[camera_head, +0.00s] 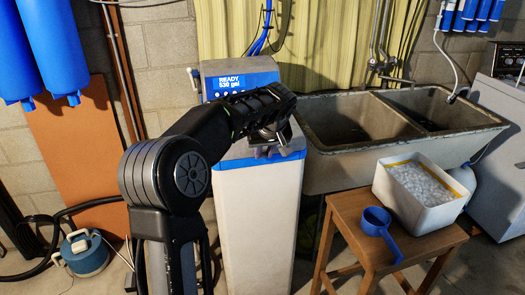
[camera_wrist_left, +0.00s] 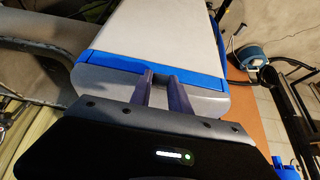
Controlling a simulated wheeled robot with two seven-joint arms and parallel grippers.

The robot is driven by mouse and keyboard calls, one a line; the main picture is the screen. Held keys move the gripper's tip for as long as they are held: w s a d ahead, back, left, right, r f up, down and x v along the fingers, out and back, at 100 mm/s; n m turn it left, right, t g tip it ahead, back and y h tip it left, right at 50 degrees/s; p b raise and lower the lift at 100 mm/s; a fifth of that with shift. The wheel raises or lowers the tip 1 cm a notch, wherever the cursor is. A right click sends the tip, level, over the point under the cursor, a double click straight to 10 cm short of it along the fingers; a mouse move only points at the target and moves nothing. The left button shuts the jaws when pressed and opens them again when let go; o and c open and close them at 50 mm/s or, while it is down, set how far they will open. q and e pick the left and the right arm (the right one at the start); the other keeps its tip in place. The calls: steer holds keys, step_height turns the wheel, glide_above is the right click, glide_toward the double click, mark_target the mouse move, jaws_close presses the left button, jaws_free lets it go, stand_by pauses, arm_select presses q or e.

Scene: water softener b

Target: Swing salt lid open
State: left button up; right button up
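The water softener (camera_head: 256,210) is a tall pale cabinet with a blue band near its top and a blue display on its raised back part. Its grey salt lid (camera_head: 236,154) lies on top above the blue band and looks closed. My left gripper (camera_head: 272,153) is over the right part of the lid, pointing down at its front edge. In the left wrist view, the two fingers of my left gripper (camera_wrist_left: 163,73) are a small gap apart at the blue band (camera_wrist_left: 105,64), with nothing seen between them. Contact cannot be told. My right gripper is not in view.
A double stone sink (camera_head: 400,150) stands right of the softener. A wooden stool (camera_head: 348,233) in front of it holds a white tub of salt (camera_head: 405,212) and a blue scoop (camera_head: 377,222). Blue filter cylinders (camera_head: 50,40) hang at the left. A blue-green canister (camera_head: 86,252) stands on the floor.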

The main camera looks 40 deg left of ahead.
arm_select(q)
steer(key=shift+a, duration=0.1)
jaws_close()
steer(key=shift+r, duration=0.1)
step_height(320, 180, up, 8)
steer(key=p, duration=0.6)
steer(key=shift+r, duration=0.25)
steer(key=shift+w, duration=0.1)
step_height(320, 180, up, 8)
steer(key=w+a+p, duration=0.1)
steer(key=a+p, duration=0.1)
steer(key=p, duration=0.6)
steer(key=shift+w+r+p, duration=0.2)
steer(key=shift+p, duration=0.1)
